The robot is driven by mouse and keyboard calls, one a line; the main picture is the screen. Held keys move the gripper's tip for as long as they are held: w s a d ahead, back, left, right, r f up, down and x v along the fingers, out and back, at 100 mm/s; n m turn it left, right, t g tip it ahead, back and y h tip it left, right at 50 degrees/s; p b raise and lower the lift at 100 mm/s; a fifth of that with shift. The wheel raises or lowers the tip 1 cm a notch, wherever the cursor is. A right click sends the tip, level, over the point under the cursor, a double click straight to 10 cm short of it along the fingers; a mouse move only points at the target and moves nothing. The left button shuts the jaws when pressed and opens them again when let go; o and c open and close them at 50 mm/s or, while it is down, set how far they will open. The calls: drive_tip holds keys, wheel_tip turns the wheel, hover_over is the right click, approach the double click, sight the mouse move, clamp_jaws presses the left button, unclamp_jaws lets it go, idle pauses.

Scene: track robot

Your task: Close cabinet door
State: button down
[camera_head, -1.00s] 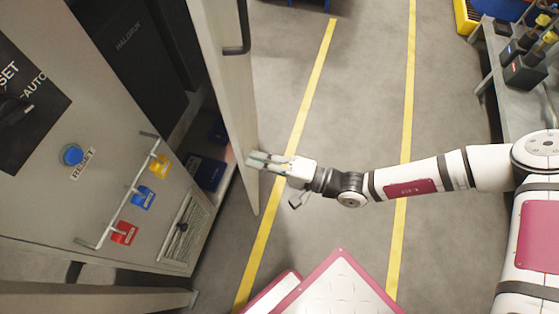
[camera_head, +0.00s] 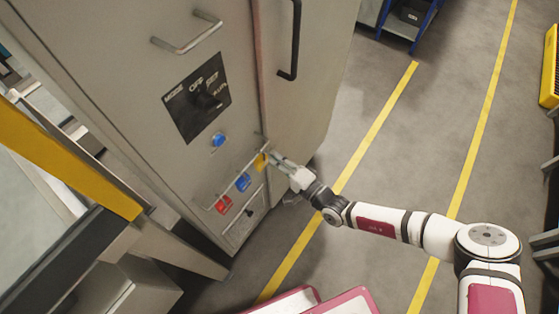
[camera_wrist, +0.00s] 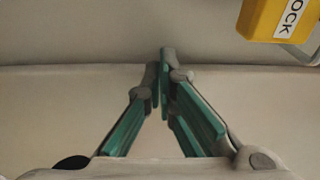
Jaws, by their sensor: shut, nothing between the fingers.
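The grey cabinet door (camera_head: 305,80) stands at the right side of the cabinet (camera_head: 130,70), with a black bar handle (camera_head: 296,42) near its left edge. It is flush or nearly flush with the front, and no interior shows. A thin gap left ajar cannot be ruled out. My gripper (camera_head: 274,157) is shut and empty, its fingertips at the door's lower left edge, next to a yellow lock (camera_head: 260,161). In the wrist view the green-padded fingers (camera_wrist: 164,60) meet in front of a beige surface with a seam (camera_wrist: 60,69). Contact is hard to tell.
A rail with a blue lock (camera_head: 243,181) and a red lock (camera_head: 223,204) runs below the mode switch panel (camera_head: 198,97). A yellow beam (camera_head: 70,160) crosses at left. The floor with yellow lines (camera_head: 390,110) is clear at right.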

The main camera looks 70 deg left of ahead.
drive_tip(key=shift+s+a+r, duration=0.1)
drive_tip(key=shift+s+a, duration=0.2)
drive_tip(key=shift+a, duration=0.05)
idle(0.3)
drive_tip(key=v, duration=1.2)
drive_tip(key=shift+d+t, duration=0.25)
drive_tip(key=shift+t, duration=0.05)
